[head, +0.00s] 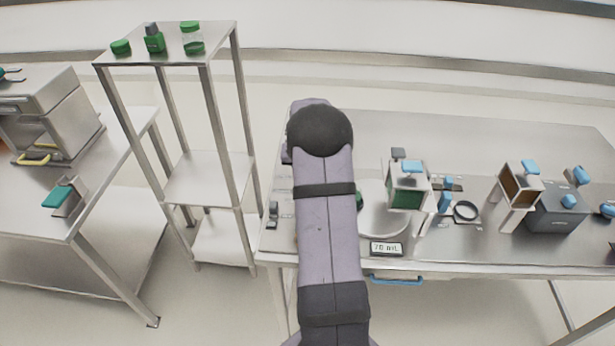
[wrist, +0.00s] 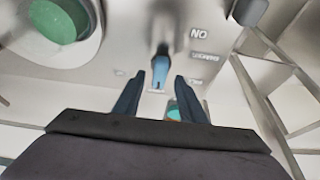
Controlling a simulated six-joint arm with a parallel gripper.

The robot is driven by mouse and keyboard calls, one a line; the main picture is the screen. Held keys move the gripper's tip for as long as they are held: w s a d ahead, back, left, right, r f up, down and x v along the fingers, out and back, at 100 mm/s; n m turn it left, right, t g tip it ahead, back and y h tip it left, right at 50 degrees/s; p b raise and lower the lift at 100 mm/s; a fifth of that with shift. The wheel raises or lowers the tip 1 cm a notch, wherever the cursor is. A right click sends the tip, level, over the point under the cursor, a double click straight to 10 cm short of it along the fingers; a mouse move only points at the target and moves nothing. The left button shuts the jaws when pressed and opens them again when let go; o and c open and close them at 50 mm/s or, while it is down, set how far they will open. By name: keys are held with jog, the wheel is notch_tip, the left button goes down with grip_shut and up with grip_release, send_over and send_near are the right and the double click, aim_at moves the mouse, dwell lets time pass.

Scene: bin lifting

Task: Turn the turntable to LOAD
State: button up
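A pale round turntable (head: 385,222) stands on the right-hand bench in the head view, partly hidden behind my arm. A bit of green shows at its left edge. In the wrist view, a round pale holder with a green disc (wrist: 60,20) is at the upper left; I cannot tell whether this is the turntable. A blue lever (wrist: 161,68) on a grey panel appears between and just beyond my fingertips. My gripper (wrist: 160,80) is open, one finger on each side of the lever, with no clear contact. In the head view my gripper is hidden behind my arm.
Small lettering (wrist: 198,34) is on the panel, mostly unreadable. A box with a green window (head: 407,196) stands beside the turntable, with a "70 mL" display (head: 386,248) in front. A dark grey box (head: 556,208) is at the right. A metal rack (head: 185,52) holds green items.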

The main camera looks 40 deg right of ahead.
jog(key=shift+b+v, duration=0.7)
jog(key=shift+v, duration=1.85)
jog(key=s+a+n+g+y, duration=0.15)
jog(key=s+a, duration=0.25)
jog(key=a, duration=0.5)
jog(key=s+a+n, duration=0.3)
jog(key=s+a, duration=0.1)
jog(key=a, duration=0.5)
jog(key=s+a+n+g+y, duration=0.1)
jog(key=s+a+n, duration=0.1)
jog(key=s+a, duration=0.5)
jog(key=s+a+f+n, duration=0.1)
jog(key=s+a+n, duration=0.1)
jog(key=s+a, duration=0.5)
jog(key=shift+s+a+f+g+y, duration=0.2)
jog(key=shift+a+f+g+y, duration=0.1)
jog(key=shift+g+y, duration=0.05)
jog(key=shift+n, duration=0.25)
notch_tip(320, 180, down, 35)
jog(key=b, duration=3.5)
jog(key=shift+f, duration=0.15)
